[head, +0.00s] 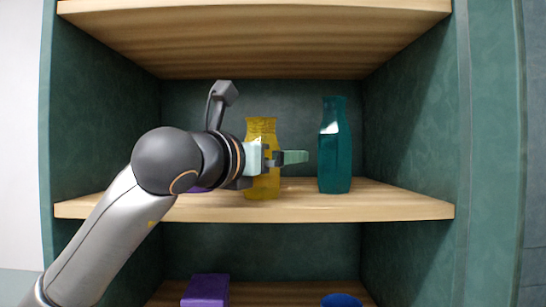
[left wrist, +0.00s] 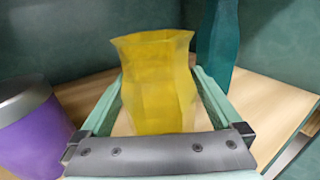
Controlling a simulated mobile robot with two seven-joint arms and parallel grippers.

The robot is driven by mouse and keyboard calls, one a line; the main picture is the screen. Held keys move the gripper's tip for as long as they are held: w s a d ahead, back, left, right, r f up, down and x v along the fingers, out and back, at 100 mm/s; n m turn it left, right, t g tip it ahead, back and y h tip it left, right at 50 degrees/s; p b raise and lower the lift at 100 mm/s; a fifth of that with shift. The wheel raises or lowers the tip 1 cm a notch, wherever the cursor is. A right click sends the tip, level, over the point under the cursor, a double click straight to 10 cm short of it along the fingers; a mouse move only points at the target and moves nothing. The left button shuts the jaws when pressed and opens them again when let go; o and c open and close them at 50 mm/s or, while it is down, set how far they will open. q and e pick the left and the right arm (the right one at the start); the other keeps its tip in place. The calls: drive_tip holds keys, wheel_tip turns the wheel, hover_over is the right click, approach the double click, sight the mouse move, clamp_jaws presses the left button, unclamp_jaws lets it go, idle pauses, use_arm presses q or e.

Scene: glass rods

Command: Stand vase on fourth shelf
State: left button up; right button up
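A yellow, faceted, translucent vase (head: 262,186) is upright at the middle shelf (head: 400,203), near its front edge; I cannot tell whether its base touches the wood. It also shows in the left wrist view (left wrist: 160,85). My left gripper (head: 284,158) reaches in from the left at the vase's mid-height. In the left wrist view the green fingers (left wrist: 160,98) lie on both sides of the vase and appear to meet its sides. My right gripper is not in view.
A teal bottle-shaped vase (head: 335,150) stands to the right on the same shelf. A purple jar with a grey lid (left wrist: 30,125) stands left of the gripper, mostly hidden in the head view. A purple box (head: 206,290) and a blue object (head: 341,300) are below.

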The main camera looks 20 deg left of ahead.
sight(254, 199)
use_arm(q)
drive_tip(key=shift+r, duration=0.15)
drive_tip(key=shift+s, duration=0.15)
drive_tip(key=b+v, duration=0.1)
drive_tip(key=v, duration=0.4)
drive_tip(key=shift+s+a, duration=0.1)
drive_tip(key=shift+s, duration=0.1)
drive_tip(key=b+v, duration=0.1)
drive_tip(key=v, duration=0.4)
drive_tip(key=shift+s, duration=0.25)
drive_tip(key=shift+s+a, duration=0.1)
drive_tip(key=shift+s, duration=0.3)
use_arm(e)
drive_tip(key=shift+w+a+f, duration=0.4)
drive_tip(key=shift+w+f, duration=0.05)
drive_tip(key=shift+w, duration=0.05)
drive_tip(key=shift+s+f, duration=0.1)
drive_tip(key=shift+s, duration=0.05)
